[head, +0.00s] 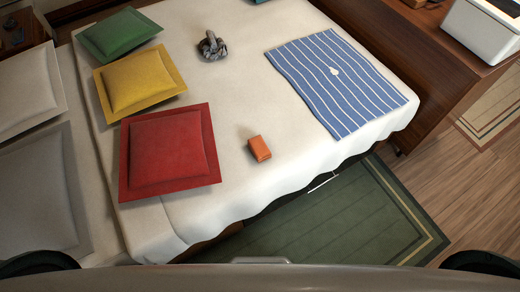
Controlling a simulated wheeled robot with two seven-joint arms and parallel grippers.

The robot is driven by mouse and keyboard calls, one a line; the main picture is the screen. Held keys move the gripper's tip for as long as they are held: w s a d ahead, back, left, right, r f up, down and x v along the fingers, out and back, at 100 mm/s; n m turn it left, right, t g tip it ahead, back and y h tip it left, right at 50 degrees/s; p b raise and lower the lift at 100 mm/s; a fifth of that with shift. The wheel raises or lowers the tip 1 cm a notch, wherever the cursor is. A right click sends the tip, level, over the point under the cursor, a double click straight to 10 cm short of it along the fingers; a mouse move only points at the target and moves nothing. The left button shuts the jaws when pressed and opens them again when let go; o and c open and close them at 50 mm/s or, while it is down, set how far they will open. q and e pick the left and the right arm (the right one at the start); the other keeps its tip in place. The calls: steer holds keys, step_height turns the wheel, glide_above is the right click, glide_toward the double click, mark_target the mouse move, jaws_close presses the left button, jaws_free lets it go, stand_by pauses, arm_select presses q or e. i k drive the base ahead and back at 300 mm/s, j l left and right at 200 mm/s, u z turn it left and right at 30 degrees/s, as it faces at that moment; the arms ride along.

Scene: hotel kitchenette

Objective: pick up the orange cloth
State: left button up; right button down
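A small orange block-like thing (260,148), which looks like the folded orange cloth, lies on the white bed cover near the bed's front edge, right of the red pillow. Nothing touches it or covers it. Neither of my grippers shows in the head view.
The white bed (230,95) holds red (168,152), yellow (140,82) and green (118,35) pillows, a grey crumpled object (212,47) and a blue striped cloth (335,82). A green rug (340,215) lies before the bed. A wooden cabinet (440,75) stands right.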

mark_target(260, 151)
steer(key=i+l+u, duration=0.1)
steer(key=l+u, duration=0.15)
steer(key=l, duration=0.4)
steer(key=l+u, duration=0.2)
steer(key=l, duration=0.5)
steer(key=i, duration=0.05)
